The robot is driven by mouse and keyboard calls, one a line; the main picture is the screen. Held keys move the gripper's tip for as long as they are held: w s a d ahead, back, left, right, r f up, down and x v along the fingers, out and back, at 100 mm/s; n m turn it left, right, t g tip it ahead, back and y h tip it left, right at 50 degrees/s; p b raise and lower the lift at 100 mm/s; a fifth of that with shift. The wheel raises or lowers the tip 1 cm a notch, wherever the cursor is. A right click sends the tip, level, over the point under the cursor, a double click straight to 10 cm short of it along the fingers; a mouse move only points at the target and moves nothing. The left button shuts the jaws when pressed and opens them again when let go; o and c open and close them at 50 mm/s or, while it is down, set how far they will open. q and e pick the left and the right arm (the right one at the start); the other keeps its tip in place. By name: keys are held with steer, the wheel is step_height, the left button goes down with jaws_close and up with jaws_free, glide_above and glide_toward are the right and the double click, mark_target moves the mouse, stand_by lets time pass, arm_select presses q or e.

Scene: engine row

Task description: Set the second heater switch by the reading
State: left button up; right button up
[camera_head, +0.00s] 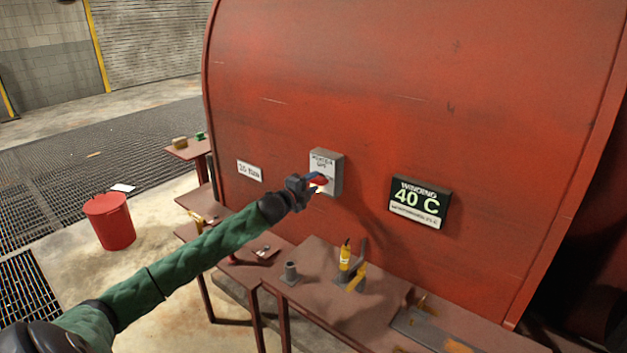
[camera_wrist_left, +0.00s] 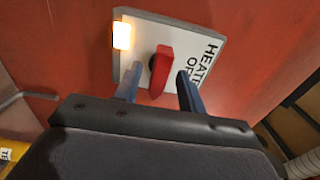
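The heater switch box (camera_head: 333,166) is a grey-white box on the red engine casing. Its red knob (camera_wrist_left: 162,70) shows in the left wrist view, beside a lit amber-white lamp (camera_wrist_left: 122,36) and partly cut-off heater lettering. My left gripper (camera_head: 315,186) is at the box front. In the left wrist view its two fingers stand apart on either side of the knob, with gaps showing. A dark display (camera_head: 418,203) to the right of the box reads WINDING 40 C, with a smaller line too small to read surely. My right gripper is out of view.
A white label plate (camera_head: 249,171) is left of the box. Brown benches (camera_head: 325,291) with yellow-handled tools (camera_head: 345,256) and small parts stand below along the casing. A red bucket (camera_head: 109,222) stands on the floor at left. Open floor and grating lie further left.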

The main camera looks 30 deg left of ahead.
arm_select(q)
steer(key=shift+w, duration=0.45)
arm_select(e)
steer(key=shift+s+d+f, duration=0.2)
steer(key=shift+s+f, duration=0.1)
arm_select(q)
jaws_close()
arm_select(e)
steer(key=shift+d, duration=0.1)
